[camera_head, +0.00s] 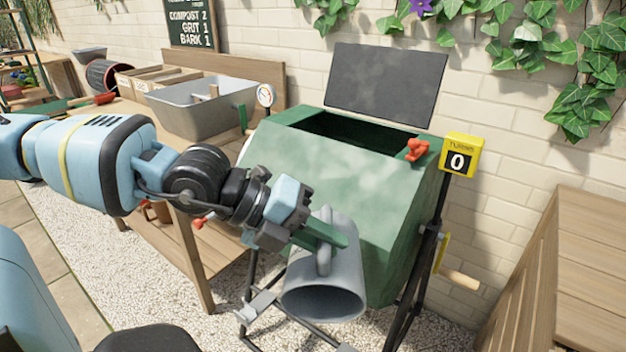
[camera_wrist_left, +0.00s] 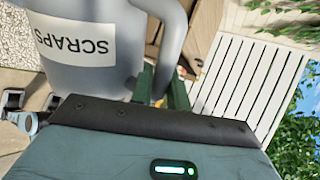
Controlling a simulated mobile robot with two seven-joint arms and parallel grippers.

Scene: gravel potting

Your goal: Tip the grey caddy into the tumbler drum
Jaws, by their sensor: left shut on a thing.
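The grey caddy (camera_head: 341,257) hangs from my left gripper (camera_head: 325,237) in front of the green tumbler drum (camera_head: 392,205). The gripper's green fingers are shut on the caddy's handle (camera_head: 323,255). The caddy is tipped, with its mouth low and facing the head camera; no contents show inside it. It is lower than the drum's dark opening (camera_head: 350,133), which has its lid (camera_head: 385,82) raised behind it. In the left wrist view the caddy (camera_wrist_left: 95,75) shows an upside-down SCRAPS label beside the fingers (camera_wrist_left: 162,88). My right gripper is not in view.
A yellow counter (camera_head: 461,156) reading 0 stands at the drum's right. A wooden bench with a grey tub (camera_head: 190,112) is at the left. A slatted wooden box (camera_head: 590,260) is at the right. Pale gravel (camera_head: 225,310) lies below.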

